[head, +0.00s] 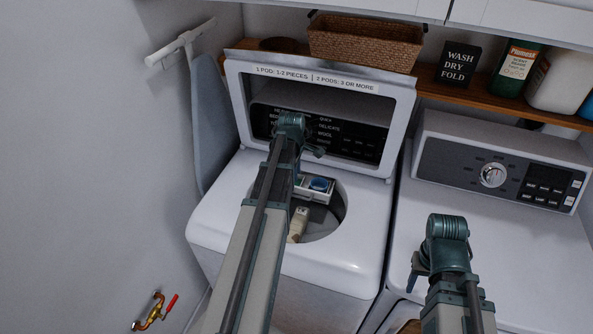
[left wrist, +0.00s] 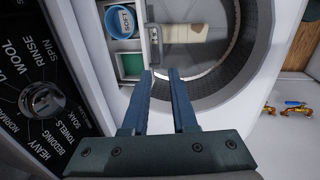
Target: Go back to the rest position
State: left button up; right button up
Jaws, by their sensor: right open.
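The top-load washer (head: 225,225) stands with its lid (head: 405,110) raised. My left gripper is over the washer near the control panel; the wrist hides most of it in the head view. In the left wrist view its two fingers (left wrist: 161,73) are apart with nothing between them, above the dispenser edge and drum opening. The dispenser (left wrist: 152,40) has a blue round cup (left wrist: 121,19) and a green compartment (left wrist: 132,65).
A wooden shelf (head: 440,88) behind holds a wicker basket (head: 365,42), a black sign (head: 458,64) and bottles (head: 515,68). An ironing board (head: 213,120) leans at the left wall. A red-handled valve (head: 155,310) is low left. The dryer top is clear.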

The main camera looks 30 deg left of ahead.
dwell(0.5)
pick_arm(q)
jog(key=s+d+f+m+b, duration=0.1)
jog(key=s+d+m, duration=0.2)
jog(key=d, duration=0.6)
jog(key=s+d+f+m+g+b, duration=0.1)
jog(key=s+d+m, duration=0.2)
jog(key=d+m, duration=0.5)
jog(key=s+d+f+m+b, duration=0.2)
jog(key=d+m, duration=0.4)
jog(key=d, duration=0.4)
jog(key=shift+s+d+g, duration=0.15)
jog(key=shift+s+g, duration=0.25)
jog(key=shift+s, duration=0.4)
jog(key=s+d+f+m+b, duration=0.1)
jog(key=s+d+m, duration=0.6)
jog(key=shift+d+m+y, duration=0.25)
jog(key=shift+m+y, duration=0.15)
jog(key=shift+d+f, duration=0.1)
